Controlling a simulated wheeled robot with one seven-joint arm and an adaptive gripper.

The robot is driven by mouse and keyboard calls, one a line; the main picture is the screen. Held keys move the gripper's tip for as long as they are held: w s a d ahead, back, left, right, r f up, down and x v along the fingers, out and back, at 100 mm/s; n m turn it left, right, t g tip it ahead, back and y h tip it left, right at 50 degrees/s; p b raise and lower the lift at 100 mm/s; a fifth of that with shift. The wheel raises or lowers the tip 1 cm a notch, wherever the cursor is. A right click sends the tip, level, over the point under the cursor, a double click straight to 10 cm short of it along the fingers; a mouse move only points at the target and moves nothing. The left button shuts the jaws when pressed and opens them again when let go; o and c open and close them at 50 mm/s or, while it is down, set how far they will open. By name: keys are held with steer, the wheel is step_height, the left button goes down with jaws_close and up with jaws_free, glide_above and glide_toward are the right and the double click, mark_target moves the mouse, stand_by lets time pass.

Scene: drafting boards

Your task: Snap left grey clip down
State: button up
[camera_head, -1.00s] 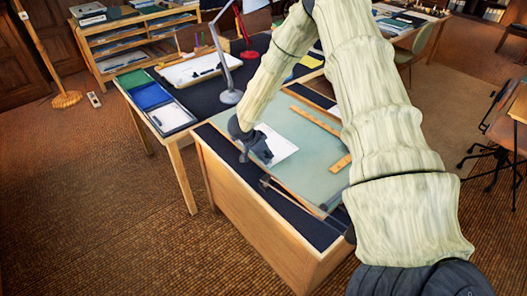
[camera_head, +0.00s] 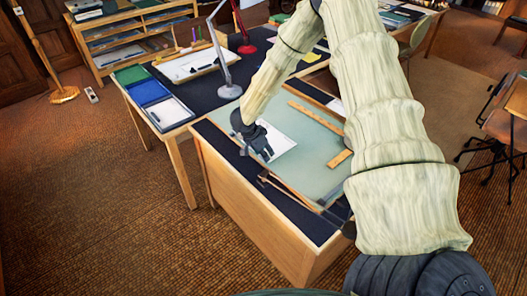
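A pale green drafting board (camera_head: 318,155) lies on the front desk with a white sheet (camera_head: 284,140) near its left edge. A small grey piece (camera_head: 243,153), which looks like the left clip, shows at the board's left edge beside the sheet. Whether it is raised or down is too small to tell. My dark gripper (camera_head: 266,157) points down over the sheet's left part, just right of that piece. A gap between them seems to show, but contact is unclear. The fingers are small and dark, and their opening cannot be made out. No other clip is clearly visible.
A wooden ruler (camera_head: 314,117) and a shorter wooden piece (camera_head: 339,159) lie on the board. A dark tool (camera_head: 277,186) lies along its front edge. A grey lamp (camera_head: 229,88) stands on the desk behind. My arm hides the board's right side.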

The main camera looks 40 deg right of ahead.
steer(key=shift+r, duration=0.15)
steer(key=v, duration=1.1)
steer(key=shift+a+r, duration=0.15)
steer(key=shift+r, duration=0.25)
steer(key=shift+f, duration=0.1)
